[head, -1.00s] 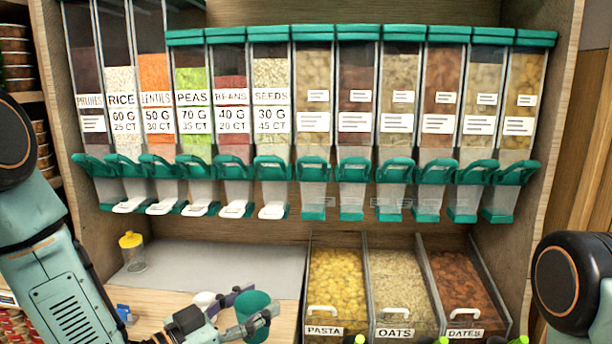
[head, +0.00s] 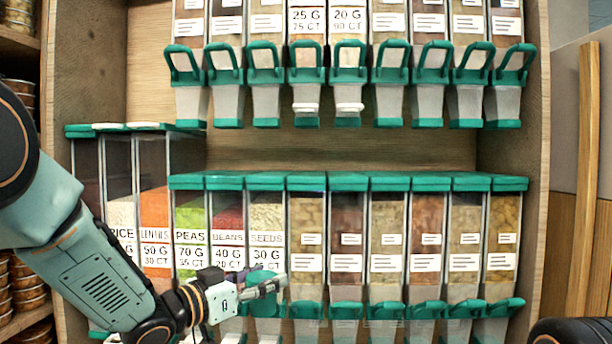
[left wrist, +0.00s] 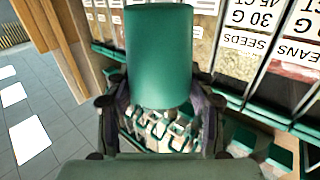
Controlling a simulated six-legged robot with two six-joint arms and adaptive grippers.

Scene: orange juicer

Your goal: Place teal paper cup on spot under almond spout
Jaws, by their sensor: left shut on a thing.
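The teal paper cup (left wrist: 160,50) fills the top middle of the left wrist view, between the dark fingers of my left gripper (left wrist: 162,100). The gripper is shut on it. No almond label is readable. Two upper-row spouts have white tips, one under "25 G 75 CT" (head: 306,108) and one under "20 G 90 CT" (head: 348,107); their names are cut off. My right gripper is out of view.
The upper row of teal-handled dispensers (head: 430,60) spans the top. The lower row (head: 430,230) has teal lids and handles close to my left arm. Wooden cabinet sides (head: 512,200) bound both rows. Stacked cans (head: 22,285) stand on shelves at the left.

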